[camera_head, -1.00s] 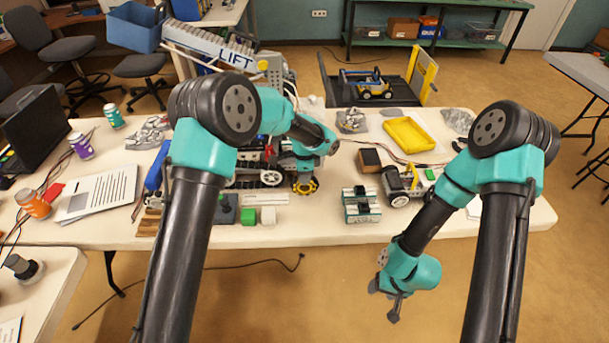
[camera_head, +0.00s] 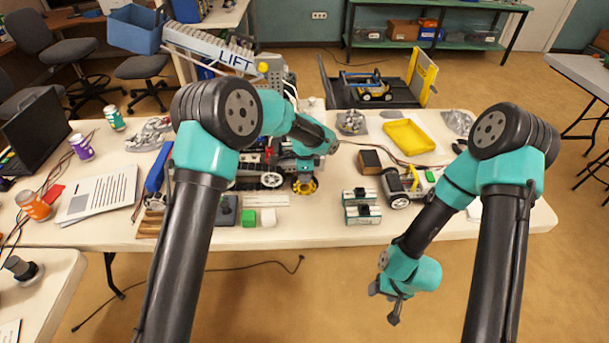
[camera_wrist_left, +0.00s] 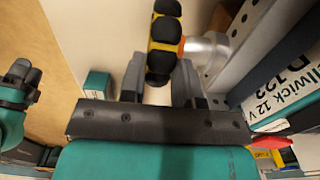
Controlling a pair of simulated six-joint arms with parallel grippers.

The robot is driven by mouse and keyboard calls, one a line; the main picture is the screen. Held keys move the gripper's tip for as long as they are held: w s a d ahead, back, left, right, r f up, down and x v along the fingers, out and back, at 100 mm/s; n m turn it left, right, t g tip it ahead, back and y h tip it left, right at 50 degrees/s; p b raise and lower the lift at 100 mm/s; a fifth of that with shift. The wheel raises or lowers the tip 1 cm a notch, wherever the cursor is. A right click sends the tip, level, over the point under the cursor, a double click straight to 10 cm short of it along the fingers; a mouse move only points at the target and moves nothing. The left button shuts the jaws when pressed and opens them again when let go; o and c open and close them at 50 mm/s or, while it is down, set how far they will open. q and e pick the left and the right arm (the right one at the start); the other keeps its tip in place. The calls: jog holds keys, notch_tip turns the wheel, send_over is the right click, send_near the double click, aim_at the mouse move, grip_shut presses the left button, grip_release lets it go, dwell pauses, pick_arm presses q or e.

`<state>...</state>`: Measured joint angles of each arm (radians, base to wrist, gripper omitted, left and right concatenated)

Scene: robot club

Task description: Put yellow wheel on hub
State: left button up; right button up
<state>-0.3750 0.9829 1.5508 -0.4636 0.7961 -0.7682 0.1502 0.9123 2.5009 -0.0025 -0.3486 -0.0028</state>
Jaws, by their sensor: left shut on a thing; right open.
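The yellow wheel (camera_head: 305,186) with black rollers stands at the front right of the robot chassis (camera_head: 262,170) on the table. My left gripper (camera_head: 303,166) is shut on it from behind. In the left wrist view the wheel (camera_wrist_left: 164,40) sits upright between the two grey fingers (camera_wrist_left: 160,82). An orange hub (camera_wrist_left: 186,44) on a silver motor (camera_wrist_left: 208,48) is close against the wheel's right side; I cannot tell whether the wheel is seated on it. My right gripper (camera_head: 393,297) hangs open and empty over the floor in front of the table.
Green-and-white blocks (camera_head: 362,207) and a small wheeled robot (camera_head: 403,188) stand to the right of the wheel. A yellow tray (camera_head: 408,136) is further back. The front table edge is clear.

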pick_arm(q)
jog(key=shift+w+a, duration=0.15)
jog(key=shift+w, duration=2)
dwell(2.2)
jog(key=o, duration=1)
jog(key=shift+c, duration=0.2)
jog(key=shift+r, duration=0.15)
notch_tip(320, 180, up, 7)
dwell(0.6)
jog(key=shift+f, duration=0.2)
